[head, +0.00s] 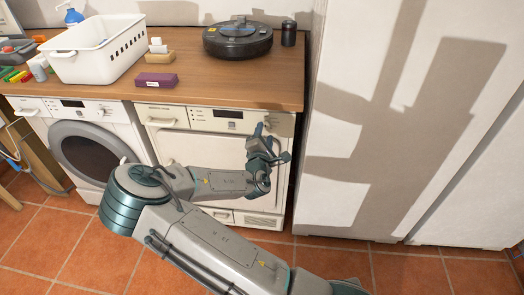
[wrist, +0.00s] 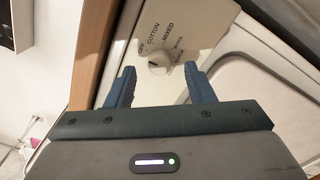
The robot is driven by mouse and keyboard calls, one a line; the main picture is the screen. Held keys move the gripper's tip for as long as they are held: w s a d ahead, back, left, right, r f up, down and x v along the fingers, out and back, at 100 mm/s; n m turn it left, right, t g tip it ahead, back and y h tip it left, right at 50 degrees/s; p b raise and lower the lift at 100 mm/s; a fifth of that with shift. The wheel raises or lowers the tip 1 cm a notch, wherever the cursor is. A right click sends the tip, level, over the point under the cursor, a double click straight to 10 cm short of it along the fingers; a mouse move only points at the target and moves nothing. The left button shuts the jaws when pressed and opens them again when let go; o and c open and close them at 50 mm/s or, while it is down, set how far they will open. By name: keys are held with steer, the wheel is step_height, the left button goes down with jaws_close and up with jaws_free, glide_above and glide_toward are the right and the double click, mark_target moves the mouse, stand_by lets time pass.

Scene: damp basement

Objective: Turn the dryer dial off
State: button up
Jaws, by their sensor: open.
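The dryer (head: 180,148) is the white machine on the right under the wooden counter, with a display on its front panel. Its round pale dial (wrist: 157,62) shows in the wrist view, with printed labels around it, including COTTON and MIXED. I cannot clearly tell which label its mark points at. My gripper (wrist: 159,70) is open, with one blue finger to each side of the dial in the picture; I cannot tell whether they touch it. In the head view my gripper (head: 261,136) is at the right end of the dryer's panel and covers the dial.
A washing machine (head: 88,150) with a round door stands left of the dryer. A tall white cabinet (head: 345,130) stands close on the right. The counter (head: 210,78) above holds a white basket (head: 92,55), a robot vacuum (head: 238,42) and a dark can (head: 289,34).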

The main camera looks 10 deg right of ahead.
steer(key=v, duration=1.1)
steer(key=shift+s, duration=0.25)
steer(key=shift+a, duration=0.1)
steer(key=s+d+f+m+g+y+p, duration=0.2)
steer(key=s+f+m+g+p, duration=0.3)
steer(key=m+g, duration=0.65)
steer(key=s+d+r+m+g+y+p, duration=0.1)
steer(key=s+r+m, duration=0.2)
steer(key=s+r, duration=0.3)
steer(key=s+r+m+g+y+p, duration=0.1)
steer(key=s+r, duration=0.4)
steer(key=r, duration=0.8)
steer(key=s+d+r+m+g+y+p, duration=0.1)
steer(key=s+r+m+p, duration=0.1)
steer(key=s+r+m, duration=0.3)
steer(key=shift+s+d+r+y+p, duration=0.35)
steer(key=shift+s+r, duration=0.5)
steer(key=shift+r, duration=1.45)
steer(key=shift+a, duration=0.1)
